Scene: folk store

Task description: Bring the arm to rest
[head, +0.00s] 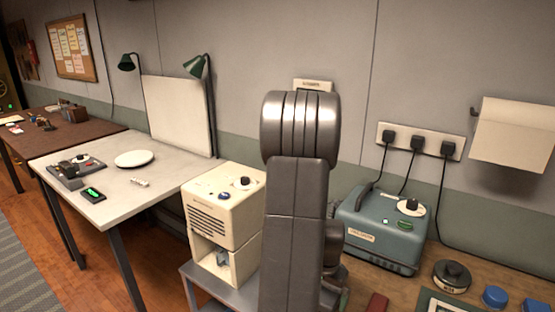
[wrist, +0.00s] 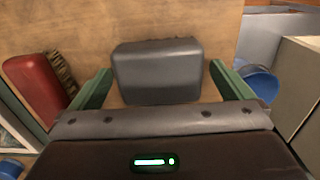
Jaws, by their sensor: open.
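My arm stands upright in the middle of the head view, its grey links hiding most of what is behind them. My gripper (wrist: 159,70) shows in the wrist view with its two green fingers spread wide apart. A dark grey rounded block (wrist: 157,72) appears between the fingers, over a wooden surface. The fingers show gaps on both sides of it, and I cannot tell its distance from them. In the head view the gripper is mostly hidden behind the arm.
A cream machine (head: 225,215) stands left of my arm, and a blue-grey machine (head: 378,232) right of it on the wooden bench. A white table (head: 115,190) is farther left. The wrist view shows a red object (wrist: 36,88) and a blue bucket (wrist: 258,82).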

